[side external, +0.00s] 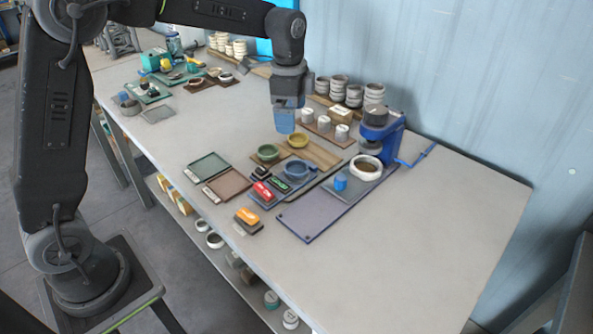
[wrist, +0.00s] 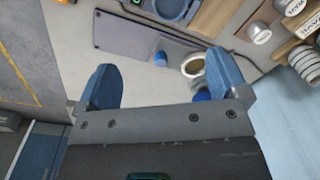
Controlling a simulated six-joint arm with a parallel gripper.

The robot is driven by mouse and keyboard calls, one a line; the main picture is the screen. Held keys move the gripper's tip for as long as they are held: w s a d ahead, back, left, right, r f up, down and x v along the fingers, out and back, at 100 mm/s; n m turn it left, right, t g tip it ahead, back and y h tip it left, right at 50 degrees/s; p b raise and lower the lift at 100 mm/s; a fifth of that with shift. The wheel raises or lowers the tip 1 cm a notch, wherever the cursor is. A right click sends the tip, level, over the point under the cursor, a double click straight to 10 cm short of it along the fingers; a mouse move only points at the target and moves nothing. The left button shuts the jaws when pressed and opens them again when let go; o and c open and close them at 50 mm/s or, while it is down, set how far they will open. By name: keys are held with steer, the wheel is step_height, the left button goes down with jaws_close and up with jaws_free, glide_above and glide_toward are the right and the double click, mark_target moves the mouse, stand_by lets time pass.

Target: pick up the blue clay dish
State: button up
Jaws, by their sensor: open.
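The blue clay dish (side external: 297,170) is a small round bowl on a dark tray near the middle of the bench. In the wrist view a blue round dish (wrist: 171,10) shows at the top edge, partly cut off. My gripper (side external: 285,128) hangs above the bench, fingers down, higher than the blue dish and behind it. In the wrist view my gripper (wrist: 164,80) has its two blue fingers wide apart with nothing between them but the bench surface farther off.
A green dish (side external: 268,153) and a yellow dish (side external: 298,140) stand close to the blue one. A blue press (side external: 381,130) with a white ring-shaped piece (side external: 366,167) stands to the right. Stamps (side external: 262,192) lie in front. The bench's right end is clear.

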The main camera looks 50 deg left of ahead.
step_height(320, 180, down, 2)
steer(key=w+m, duration=0.1)
steer(key=w, duration=0.1)
glide_above(297, 171)
steer(key=shift+g, duration=0.3)
steer(key=f, duration=0.9)
steer(key=shift+s+d, duration=0.1)
steer(key=shift+d, duration=0.1)
steer(key=shift+a+f, duration=0.15)
steer(key=shift+f, duration=2.4)
steer(key=c, duration=1.1)
